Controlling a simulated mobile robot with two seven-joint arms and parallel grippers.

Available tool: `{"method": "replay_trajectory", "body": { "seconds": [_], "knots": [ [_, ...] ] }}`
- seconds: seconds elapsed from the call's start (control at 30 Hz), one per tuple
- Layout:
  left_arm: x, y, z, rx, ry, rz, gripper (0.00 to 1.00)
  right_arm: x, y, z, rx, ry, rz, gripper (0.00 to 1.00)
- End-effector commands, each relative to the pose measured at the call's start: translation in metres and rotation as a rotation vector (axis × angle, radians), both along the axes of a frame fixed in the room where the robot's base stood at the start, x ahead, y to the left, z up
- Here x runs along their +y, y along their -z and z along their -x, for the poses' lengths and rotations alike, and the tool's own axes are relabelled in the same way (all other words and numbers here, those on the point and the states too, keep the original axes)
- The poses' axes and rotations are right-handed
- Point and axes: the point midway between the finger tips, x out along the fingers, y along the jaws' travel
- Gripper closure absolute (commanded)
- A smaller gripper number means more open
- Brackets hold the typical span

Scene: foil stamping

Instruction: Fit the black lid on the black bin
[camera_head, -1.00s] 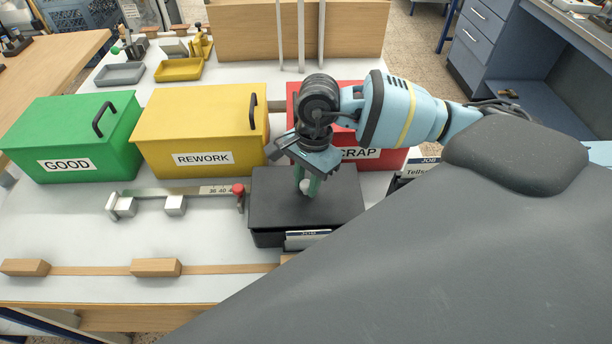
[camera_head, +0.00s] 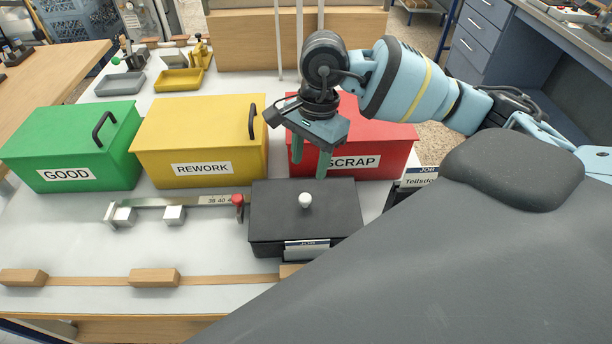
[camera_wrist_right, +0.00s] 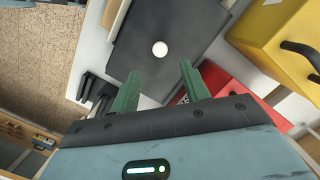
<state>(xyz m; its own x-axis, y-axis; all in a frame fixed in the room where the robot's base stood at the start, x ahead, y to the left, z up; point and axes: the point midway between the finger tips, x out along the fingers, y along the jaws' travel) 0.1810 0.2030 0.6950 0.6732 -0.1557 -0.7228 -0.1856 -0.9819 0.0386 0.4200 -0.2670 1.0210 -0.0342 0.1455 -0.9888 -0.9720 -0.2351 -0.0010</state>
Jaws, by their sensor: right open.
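The black lid (camera_head: 280,210) with a white round knob (camera_head: 305,200) lies on top of the black bin (camera_head: 262,249), covering its opening. It looks about level; whether it is fully seated I cannot tell. My right gripper (camera_head: 309,170) is open and empty, above and behind the knob, in front of the red bin. In the right wrist view, the lid (camera_wrist_right: 188,30) and knob (camera_wrist_right: 160,48) lie beyond the open fingers (camera_wrist_right: 158,85), apart from them. My left gripper is not in view.
Green GOOD (camera_head: 65,140), yellow REWORK (camera_head: 200,135) and red SCRAP (camera_head: 385,140) bins stand in a row behind. A measuring rail with a red knob (camera_head: 238,200) is left of the black bin. A wooden strip with blocks (camera_head: 154,278) runs along the front.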

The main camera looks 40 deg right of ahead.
Motion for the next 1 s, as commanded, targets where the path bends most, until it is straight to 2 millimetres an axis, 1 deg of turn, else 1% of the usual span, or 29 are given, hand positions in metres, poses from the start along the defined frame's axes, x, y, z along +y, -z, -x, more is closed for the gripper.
{"method": "replay_trajectory", "body": {
  "seconds": [0.03,0.1,0.3,0.5,1.0],
  "knots": [
    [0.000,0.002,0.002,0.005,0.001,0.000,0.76,-0.002,-0.009,-0.001,-0.002,0.000,0.001,0.54],
    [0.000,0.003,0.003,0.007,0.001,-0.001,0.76,-0.003,-0.020,-0.001,-0.002,0.000,0.001,0.54],
    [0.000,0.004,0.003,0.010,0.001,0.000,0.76,-0.006,-0.039,-0.002,0.000,0.001,0.000,0.54],
    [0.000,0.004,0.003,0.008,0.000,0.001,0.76,-0.006,-0.044,-0.002,0.001,0.001,0.000,0.54],
    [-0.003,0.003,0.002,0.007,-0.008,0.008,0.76,-0.006,-0.043,-0.002,0.001,0.001,0.000,0.54]
  ]
}}
